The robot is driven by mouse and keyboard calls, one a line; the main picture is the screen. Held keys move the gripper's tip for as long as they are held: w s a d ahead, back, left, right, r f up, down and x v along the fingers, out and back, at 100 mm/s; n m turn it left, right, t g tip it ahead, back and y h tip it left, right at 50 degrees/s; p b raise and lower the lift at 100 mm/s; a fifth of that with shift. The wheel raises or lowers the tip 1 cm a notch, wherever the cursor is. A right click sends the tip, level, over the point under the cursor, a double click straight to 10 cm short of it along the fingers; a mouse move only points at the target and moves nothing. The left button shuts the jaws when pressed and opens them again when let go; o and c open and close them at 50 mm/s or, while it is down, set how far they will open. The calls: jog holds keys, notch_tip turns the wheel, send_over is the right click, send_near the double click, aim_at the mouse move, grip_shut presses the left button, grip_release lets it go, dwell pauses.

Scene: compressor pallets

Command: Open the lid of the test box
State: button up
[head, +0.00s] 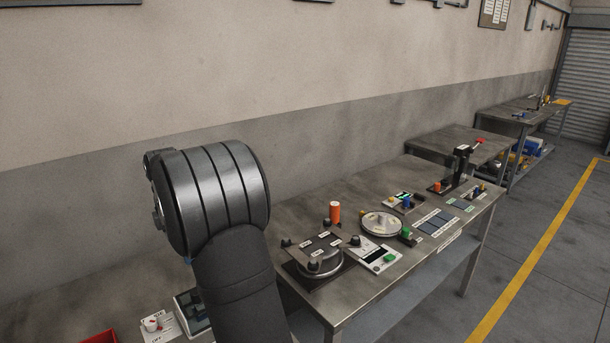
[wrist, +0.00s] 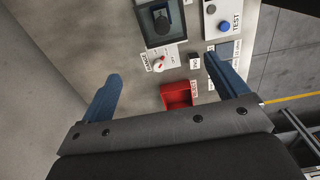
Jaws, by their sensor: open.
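In the wrist view, a box with a pale frame and dark top (wrist: 147,30) is at the upper edge, partly cut off. It appears to be the test box; a dark raised part, perhaps a handle, sits on it. A white panel marked TEST (wrist: 234,36) with a blue button is to its right. In the head view, the dark-topped box (head: 187,300) shows partly behind my arm. Whether its lid is closed is unclear. My gripper (wrist: 162,68) is open and empty, its blue fingers spread wide, short of the box in the picture. The head view hides the fingers.
A switch panel with a red-marked knob (wrist: 160,62) and a red bin (wrist: 176,95) lie between the fingers in the picture. On the bench to the right are a round fixture (head: 320,262), an orange cylinder (head: 335,212) and a round plate (head: 381,223). A wall runs behind the bench.

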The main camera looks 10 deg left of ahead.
jog(key=c, duration=0.7)
jog(key=shift+d+f, duration=0.15)
jog(key=shift+d, duration=0.05)
jog(key=shift+c, duration=0.4)
jog(key=w+d+f+m+g+y, duration=0.1)
jog(key=w+d+f+m+y, duration=0.1)
jog(key=d+m+y, duration=0.3)
jog(key=w+d+f+g+y, duration=0.2)
jog(key=d+f+y, duration=0.15)
jog(key=d, duration=0.35)
jog(key=x, duration=1.7)
jog(key=shift+a+r, duration=0.2)
jog(key=shift+r, duration=0.05)
